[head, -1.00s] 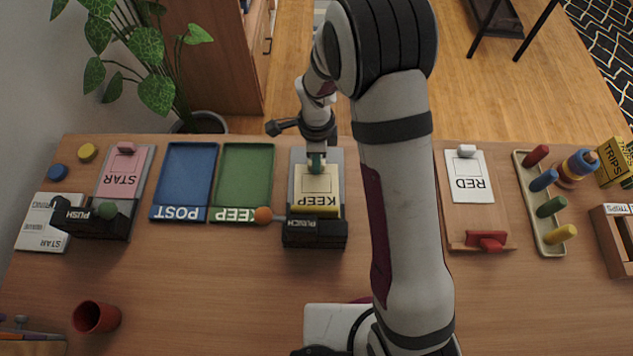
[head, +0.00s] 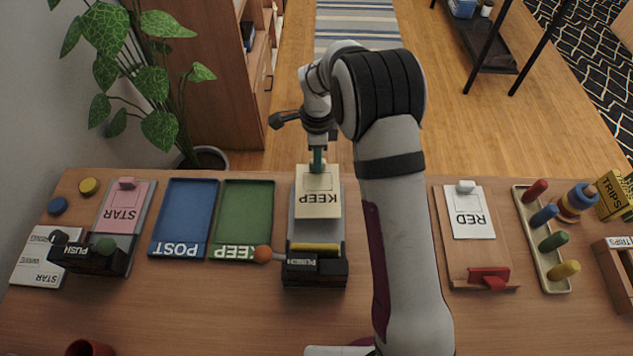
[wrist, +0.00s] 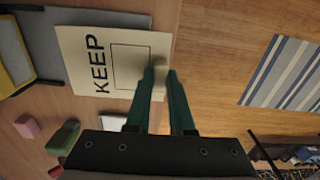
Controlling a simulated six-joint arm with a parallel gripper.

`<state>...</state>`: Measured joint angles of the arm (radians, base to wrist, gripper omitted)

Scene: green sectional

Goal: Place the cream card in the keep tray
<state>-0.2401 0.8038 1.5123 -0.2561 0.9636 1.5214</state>
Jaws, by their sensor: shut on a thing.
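The cream card (head: 318,203), marked KEEP, is over the grey bed of the keep punch (head: 315,270), with its near edge clear of the yellow bar. My gripper (head: 317,168) is shut on the card at its far end. In the wrist view the green fingers (wrist: 163,82) close on a pale tab at the edge of the card (wrist: 88,62). Whether the card touches the bed is hard to tell. The green keep tray (head: 243,215) lies just left of the punch and looks empty.
The blue POST tray (head: 184,215) lies left of the keep tray. An orange knob (head: 262,254) on the punch's lever is at the keep tray's near right corner. A star punch (head: 100,255) stands further left. The red board (head: 450,260) lies to the right.

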